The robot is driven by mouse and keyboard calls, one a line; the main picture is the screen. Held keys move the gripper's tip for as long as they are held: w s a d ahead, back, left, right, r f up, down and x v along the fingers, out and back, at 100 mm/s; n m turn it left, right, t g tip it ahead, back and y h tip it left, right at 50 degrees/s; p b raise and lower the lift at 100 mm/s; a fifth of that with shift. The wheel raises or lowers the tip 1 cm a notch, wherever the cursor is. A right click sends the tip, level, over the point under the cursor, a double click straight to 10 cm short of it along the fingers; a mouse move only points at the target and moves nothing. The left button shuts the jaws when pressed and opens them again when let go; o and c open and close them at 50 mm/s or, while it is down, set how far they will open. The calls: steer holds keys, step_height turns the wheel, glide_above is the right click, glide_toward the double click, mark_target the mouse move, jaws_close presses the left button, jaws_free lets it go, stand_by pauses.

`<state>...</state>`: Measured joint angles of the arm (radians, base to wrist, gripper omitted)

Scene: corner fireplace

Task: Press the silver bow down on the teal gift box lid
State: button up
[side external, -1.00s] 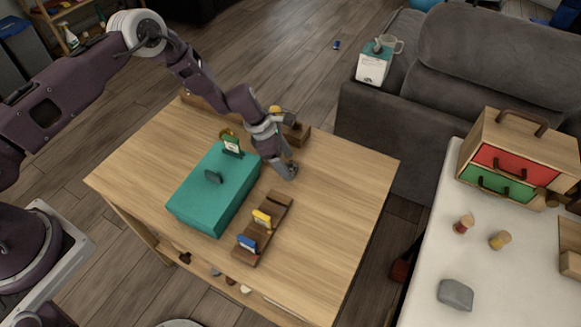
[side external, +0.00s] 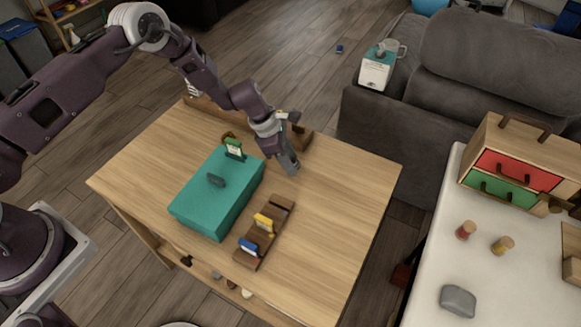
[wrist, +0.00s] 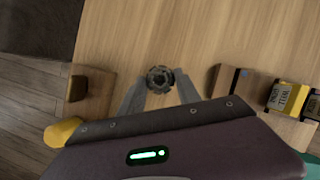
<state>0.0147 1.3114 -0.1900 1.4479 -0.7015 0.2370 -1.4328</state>
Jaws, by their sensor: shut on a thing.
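The bow cannot be made out in the side view. A teal corner of the box (wrist: 313,160) shows at the lower right of the wrist view.
A wooden rack (side external: 248,262) with yellow and blue pieces lies right of the box. A green and white card (side external: 234,150) stands at the box's far end. A wooden block (side external: 303,138) sits behind my gripper. The table's right part (side external: 350,195) is clear.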

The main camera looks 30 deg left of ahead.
mark_target(202, 204)
steer(key=shift+m, duration=0.4)
steer(key=r, duration=0.6)
steer(key=shift+s+a+r, duration=0.2)
steer(key=shift+s+r, duration=0.15)
steer(key=s+a+r+m+g, duration=0.1)
steer(key=s+m, duration=0.2)
steer(key=s+a+r+m+g, duration=0.1)
steer(key=s+a+m, duration=0.1)
steer(key=s+m, duration=0.1)
steer(key=s+a+r+m+g, duration=0.1)
steer(key=s+a+m, duration=0.1)
steer(key=s, duration=0.1)
steer(key=shift+s+m+g, duration=0.4)
steer(key=s+a+r+m+g+y, duration=0.1)
steer(key=s+a+r+m, duration=0.1)
steer(key=s+a+m, duration=0.3)
steer(key=s+a+r+m+g+y, duration=0.1)
steer(key=s+r+m, duration=0.1)
steer(key=s+m, duration=0.3)
steer(key=shift+n+g, duration=0.3)
steer(key=shift+n, duration=0.3)
steer(key=shift+s+a+f, duration=0.1)
steer(key=shift+s+f, duration=0.1)
steer(key=shift+f, duration=1.2)
steer(key=shift+s+d+f, duration=0.1)
steer(key=shift+s+f, duration=0.1)
steer(key=shift+f, duration=1.25)
steer(key=shift+s+a+f, duration=0.1)
steer(key=shift+s+f, duration=0.1)
steer(key=shift+f, duration=1.2)
